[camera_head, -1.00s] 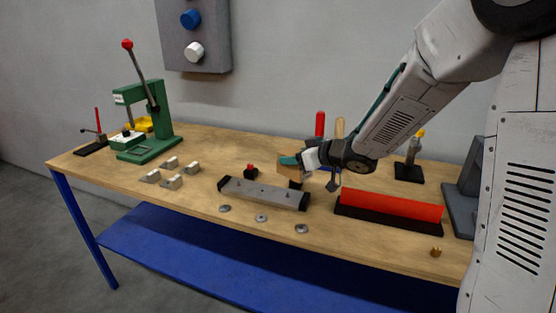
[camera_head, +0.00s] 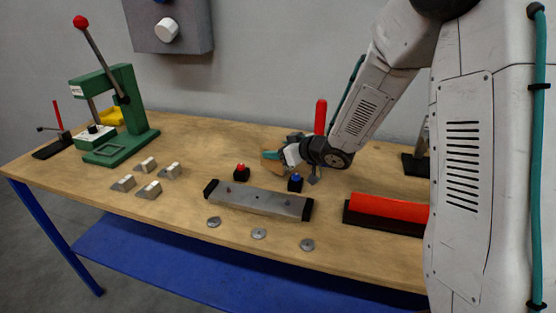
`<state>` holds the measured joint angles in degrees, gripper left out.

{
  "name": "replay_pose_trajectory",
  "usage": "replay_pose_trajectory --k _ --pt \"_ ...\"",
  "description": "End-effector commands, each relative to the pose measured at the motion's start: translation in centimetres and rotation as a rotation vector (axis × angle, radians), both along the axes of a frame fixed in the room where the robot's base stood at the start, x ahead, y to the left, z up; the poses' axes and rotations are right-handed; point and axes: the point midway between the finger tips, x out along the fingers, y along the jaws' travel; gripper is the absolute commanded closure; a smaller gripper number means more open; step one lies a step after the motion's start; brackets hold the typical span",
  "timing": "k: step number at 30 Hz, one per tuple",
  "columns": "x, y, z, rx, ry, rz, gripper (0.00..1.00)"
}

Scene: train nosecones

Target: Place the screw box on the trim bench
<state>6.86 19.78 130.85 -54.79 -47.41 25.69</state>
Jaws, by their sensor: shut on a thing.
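The bench (camera_head: 190,205) has a light wooden top with blue legs and a blue lower shelf. My gripper (camera_head: 280,155) is over the back middle of the bench, partly hidden by its own wrist. It is shut on a small tan box (camera_head: 271,166), which I take to be the screw box. Only part of the box shows beside the teal fingertip. I cannot tell whether the box touches the bench top.
A grey bar fixture (camera_head: 258,201) with black ends lies in front of my gripper. Red (camera_head: 241,172) and blue (camera_head: 295,182) buttons are close by. A green press (camera_head: 115,110), several small blocks (camera_head: 149,189) and a red bar (camera_head: 388,210) stand around. The front left top is clear.

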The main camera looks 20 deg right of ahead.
Motion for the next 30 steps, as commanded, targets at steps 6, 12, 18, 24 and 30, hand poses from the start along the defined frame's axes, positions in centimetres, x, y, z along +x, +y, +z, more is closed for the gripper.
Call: replay_pose_trajectory --k 6,12,18,24,30 --pt "0.0 0.0 -3.1 0.000 0.004 0.000 0.82" --pt "0.0 0.0 -3.3 -0.001 -0.001 -0.001 0.82" --pt "0.0 0.0 -3.6 0.000 0.000 0.000 0.82" --pt "0.0 0.0 -3.6 0.000 0.002 0.000 0.24" --pt "0.0 0.0 -3.5 -0.001 0.001 0.000 0.24"
